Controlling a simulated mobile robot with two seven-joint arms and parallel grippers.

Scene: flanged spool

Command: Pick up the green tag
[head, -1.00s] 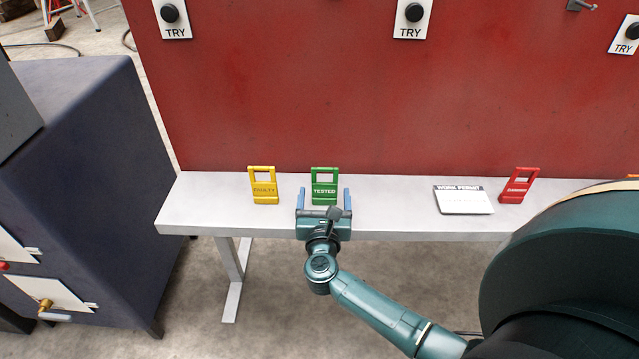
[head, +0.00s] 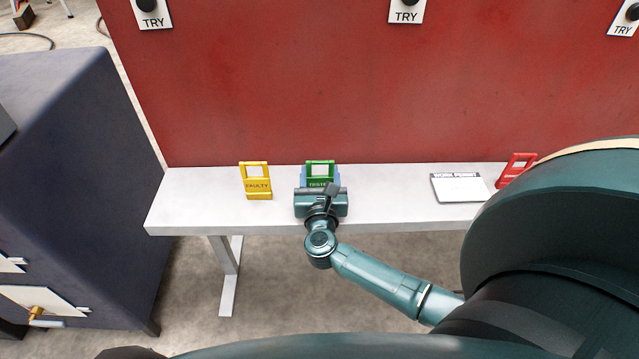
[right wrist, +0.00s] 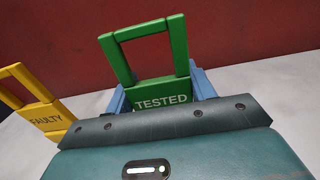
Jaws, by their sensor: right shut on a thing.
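The green tag (head: 319,169), marked TESTED, stands upright on the white shelf (head: 390,205) in front of the red panel. My right gripper (head: 320,183) is shut on its lower body, with a blue finger on each side. In the right wrist view the green tag (right wrist: 148,52) shows its open loop handle above the gripper (right wrist: 160,92); its lower part is hidden behind the gripper body. I cannot tell whether the tag still touches the shelf. My left gripper is not in view.
A yellow FAULTY tag (head: 256,181) stands close to the left. A white work permit card (head: 460,187) and a red tag (head: 516,169) are farther right. The red panel (head: 330,80) rises directly behind the shelf. A dark cabinet (head: 85,190) stands at the left.

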